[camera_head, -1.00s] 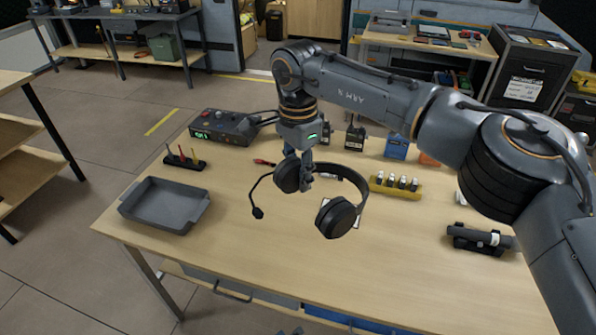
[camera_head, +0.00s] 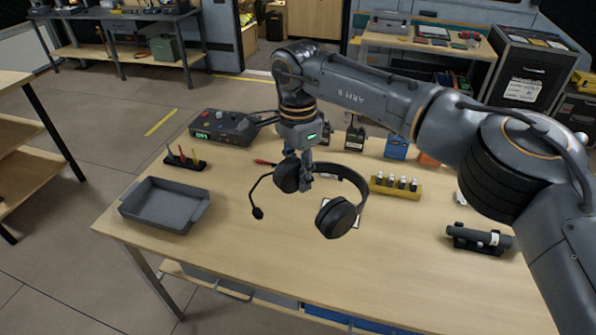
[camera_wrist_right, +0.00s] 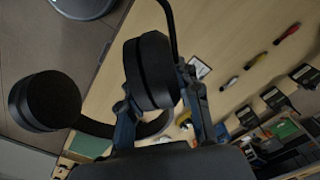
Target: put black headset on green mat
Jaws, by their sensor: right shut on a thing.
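The black headset (camera_head: 340,215) hangs over the middle of the wooden table, with its boom mic pointing left. My right gripper (camera_head: 306,182) is shut on it at the left ear cup. How far the headset is above the table is hard to tell. In the right wrist view, one ear cup (camera_wrist_right: 150,70) is between the fingers (camera_wrist_right: 162,105) and the other ear cup is at the left. A green flat patch (camera_wrist_right: 90,143) shows behind the headset in that view; I cannot tell whether it is the green mat. No mat shows clearly in the head view. My left gripper is out of view.
A grey tray (camera_head: 164,205) is at the table's left, a control box (camera_head: 222,127) behind it. A yellow holder with small items (camera_head: 396,187) and a dark cylinder on a stand (camera_head: 479,239) are at the right. The front middle of the table (camera_head: 290,265) is clear.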

